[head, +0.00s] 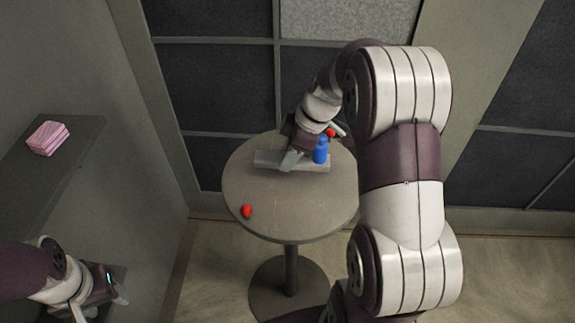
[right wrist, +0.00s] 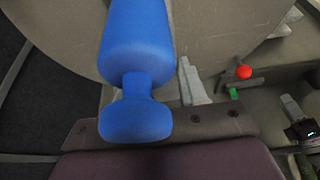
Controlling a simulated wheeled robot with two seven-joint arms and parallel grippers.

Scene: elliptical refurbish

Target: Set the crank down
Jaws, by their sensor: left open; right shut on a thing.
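My right gripper (head: 312,146) is low over the round table (head: 263,217), shut on the crank. A blue, bottle-shaped part (head: 320,152), apparently the crank's grip, shows at the jaws; it fills the top centre of the right wrist view (right wrist: 138,45). A grey finger (right wrist: 193,82) of the right gripper shows beside it. A pale grey flat bar (head: 267,160) lies under the gripper; I cannot tell whether it touches the crank. A red piece (head: 331,132) shows just behind the blue part. My left gripper (head: 104,297) is open and empty at the lower left.
A grey shelf (head: 84,135) at the left wall holds a folded pink cloth (head: 48,138). The table's front and left areas are mostly bare. My right arm hides the table's right side.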

